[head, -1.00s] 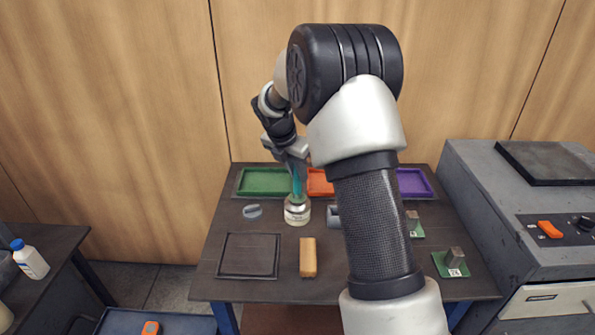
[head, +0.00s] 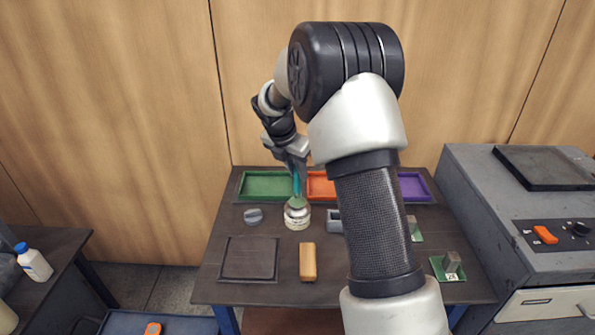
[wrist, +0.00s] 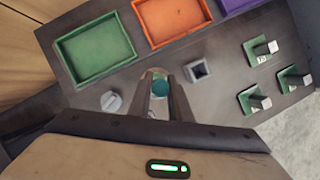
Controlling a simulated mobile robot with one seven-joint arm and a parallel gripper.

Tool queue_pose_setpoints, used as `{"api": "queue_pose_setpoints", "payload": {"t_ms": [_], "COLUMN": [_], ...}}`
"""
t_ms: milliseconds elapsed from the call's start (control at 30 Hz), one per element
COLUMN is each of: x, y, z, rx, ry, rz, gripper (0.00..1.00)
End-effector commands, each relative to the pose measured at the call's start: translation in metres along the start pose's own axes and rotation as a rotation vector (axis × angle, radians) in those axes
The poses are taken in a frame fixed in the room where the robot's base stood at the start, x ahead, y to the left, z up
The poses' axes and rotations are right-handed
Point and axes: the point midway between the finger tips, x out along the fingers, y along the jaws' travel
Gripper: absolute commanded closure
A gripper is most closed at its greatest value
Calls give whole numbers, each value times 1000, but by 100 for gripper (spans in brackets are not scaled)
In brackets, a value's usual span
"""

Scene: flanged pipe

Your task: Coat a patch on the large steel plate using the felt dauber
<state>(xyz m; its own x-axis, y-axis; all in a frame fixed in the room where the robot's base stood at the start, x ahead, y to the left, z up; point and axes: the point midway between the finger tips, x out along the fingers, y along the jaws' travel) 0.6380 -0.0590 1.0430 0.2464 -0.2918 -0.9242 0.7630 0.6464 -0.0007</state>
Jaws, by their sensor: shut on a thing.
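My gripper (head: 296,160) is shut on the teal handle of the felt dauber (head: 297,183), held roughly upright. In the wrist view the dauber's round teal top (wrist: 160,87) shows between the fingers. Its pale green lower end is at the mouth of the small glass jar (head: 297,217); I cannot tell whether it is inside or just above. A dark, flat square plate (head: 249,258) lies at the table's front left, apart from the dauber. Its surface looks plain and dark.
A grey knobbed disc (head: 253,215) lies left of the jar. A wooden block (head: 307,262) lies in front. Green (head: 265,185), orange (head: 320,185) and purple (head: 414,187) trays line the back. A grey square socket (wrist: 198,70) and several metal blocks on green bases stand right.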

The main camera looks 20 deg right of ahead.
Motion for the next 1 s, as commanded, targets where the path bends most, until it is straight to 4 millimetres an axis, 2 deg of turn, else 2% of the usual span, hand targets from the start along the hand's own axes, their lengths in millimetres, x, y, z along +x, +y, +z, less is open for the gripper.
{"api": "queue_pose_setpoints", "payload": {"t_ms": [33, 500, 1000], "x": [-8, -42, -42], "y": [0, 0, 0], "z": [4, 18, 18], "rx": [0, 0, 0], "ry": [-1, -2, -2], "rz": [0, 1, 1], "gripper": [100, 100, 100]}}
